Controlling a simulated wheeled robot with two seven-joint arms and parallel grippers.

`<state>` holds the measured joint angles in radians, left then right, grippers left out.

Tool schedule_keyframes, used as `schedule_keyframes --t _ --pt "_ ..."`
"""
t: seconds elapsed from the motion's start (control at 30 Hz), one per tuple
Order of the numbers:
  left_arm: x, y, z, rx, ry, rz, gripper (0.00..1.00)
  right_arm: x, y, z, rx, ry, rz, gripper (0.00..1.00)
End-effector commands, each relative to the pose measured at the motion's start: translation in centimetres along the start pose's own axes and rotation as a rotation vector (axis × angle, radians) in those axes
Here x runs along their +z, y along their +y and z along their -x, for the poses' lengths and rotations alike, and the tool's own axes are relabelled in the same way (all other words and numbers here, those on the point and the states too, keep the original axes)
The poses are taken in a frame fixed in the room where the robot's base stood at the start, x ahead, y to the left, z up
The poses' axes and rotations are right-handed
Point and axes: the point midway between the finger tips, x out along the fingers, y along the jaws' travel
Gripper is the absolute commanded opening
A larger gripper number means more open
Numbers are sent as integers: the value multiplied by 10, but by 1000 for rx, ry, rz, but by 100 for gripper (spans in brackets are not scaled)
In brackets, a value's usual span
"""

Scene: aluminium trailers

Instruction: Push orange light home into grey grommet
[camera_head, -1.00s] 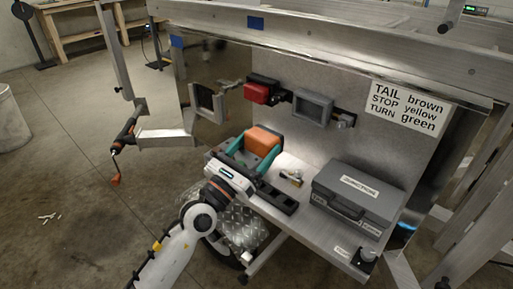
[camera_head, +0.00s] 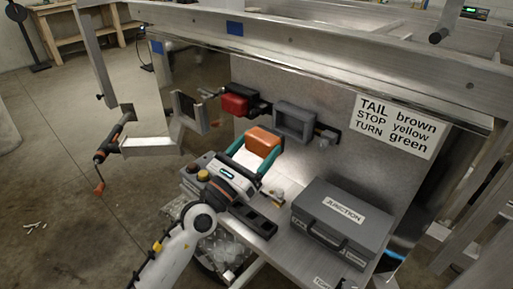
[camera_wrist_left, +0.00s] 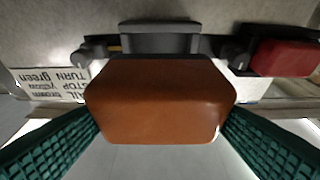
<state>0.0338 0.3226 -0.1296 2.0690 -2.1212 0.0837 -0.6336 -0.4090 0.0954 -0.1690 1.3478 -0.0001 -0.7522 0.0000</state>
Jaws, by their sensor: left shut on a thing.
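The orange light (camera_head: 263,141) is a rounded block held between the green fingers of my left gripper (camera_head: 255,152). In the left wrist view the orange light (camera_wrist_left: 158,102) fills the middle, with a green finger pad against each side. The grey grommet (camera_head: 294,121) is a rectangular frame on the upright metal panel, to the right of a red light (camera_head: 234,104). In the wrist view the grommet (camera_wrist_left: 160,40) shows just beyond the light, partly hidden by it. The light is in front of the grommet and appears apart from it. My right gripper is not in view.
A grey junction case (camera_head: 340,222) stands on the metal shelf at right. Small connectors (camera_head: 277,196) lie on the shelf near my left gripper. A wiring label (camera_head: 397,124) is on the panel. A bracket with a crank (camera_head: 122,145) projects at left.

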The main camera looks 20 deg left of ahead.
Motion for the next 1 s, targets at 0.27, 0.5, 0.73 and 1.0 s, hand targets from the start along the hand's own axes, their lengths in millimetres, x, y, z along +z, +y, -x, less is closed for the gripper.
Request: schedule_keyframes --t 0.27,0.5,0.73,1.0 --pt "5 0 -13 0 10 1 46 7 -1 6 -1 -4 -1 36" --pt "14 -1 -34 0 9 0 46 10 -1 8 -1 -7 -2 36" --pt "20 0 -48 0 8 1 46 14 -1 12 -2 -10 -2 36" --pt "22 0 -52 1 8 0 46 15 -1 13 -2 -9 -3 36"
